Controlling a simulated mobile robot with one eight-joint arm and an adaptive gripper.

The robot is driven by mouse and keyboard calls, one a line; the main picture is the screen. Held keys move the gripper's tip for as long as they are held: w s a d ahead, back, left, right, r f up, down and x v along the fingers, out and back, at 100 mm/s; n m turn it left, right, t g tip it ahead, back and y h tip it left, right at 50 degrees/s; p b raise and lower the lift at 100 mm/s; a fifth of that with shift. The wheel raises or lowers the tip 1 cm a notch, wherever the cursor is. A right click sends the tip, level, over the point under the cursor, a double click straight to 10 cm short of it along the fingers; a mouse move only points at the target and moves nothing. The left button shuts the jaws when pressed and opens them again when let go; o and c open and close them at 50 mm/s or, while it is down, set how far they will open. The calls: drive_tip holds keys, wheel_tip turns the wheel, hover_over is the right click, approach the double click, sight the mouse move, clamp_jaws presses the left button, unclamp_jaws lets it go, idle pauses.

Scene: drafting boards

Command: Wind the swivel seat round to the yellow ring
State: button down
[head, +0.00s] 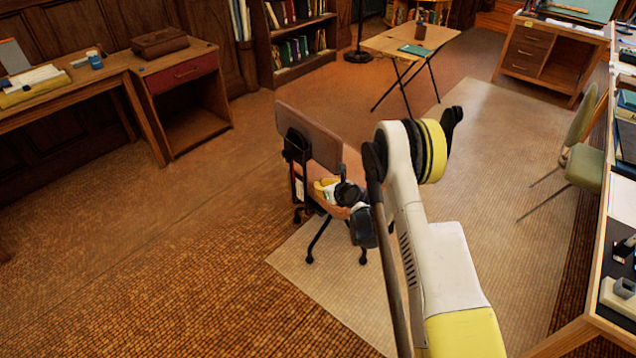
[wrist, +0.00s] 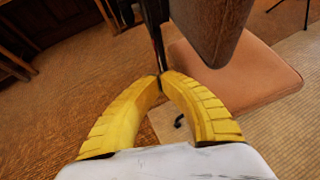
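The swivel seat (head: 310,133) is a brown office chair on castors, standing at the near left part of the pale mat. Its backrest and tan seat pad also show in the wrist view (wrist: 240,75). My gripper (head: 322,189) is behind the chair, low by the backrest. In the wrist view its yellow fingers (wrist: 161,78) come together at the tips around the dark upright bar that carries the backrest. My arm hides part of the seat and base in the head view. I cannot make out a yellow ring marker in either view.
The pale mat (head: 480,150) is clear beyond the chair. A small folding table (head: 410,42) stands behind, a green chair (head: 583,172) and long desk on the right. A desk with a red drawer (head: 182,75) stands left; the brown floor before it is open.

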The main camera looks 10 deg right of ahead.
sight(304, 173)
drive_tip(key=b+x, duration=0.1)
drive_tip(key=x, duration=0.2)
drive_tip(key=b+x, duration=0.1)
drive_tip(key=x, duration=0.3)
drive_tip(key=r+b+x, duration=0.1)
drive_tip(key=b+x, duration=0.1)
drive_tip(key=x, duration=0.1)
drive_tip(key=shift+w+a+f, duration=0.15)
drive_tip(key=shift+w, duration=0.55)
drive_tip(key=shift+w+a, duration=0.1)
drive_tip(key=shift+w, duration=0.3)
drive_tip(key=shift+a+r, duration=0.1)
drive_tip(key=shift+r, duration=0.1)
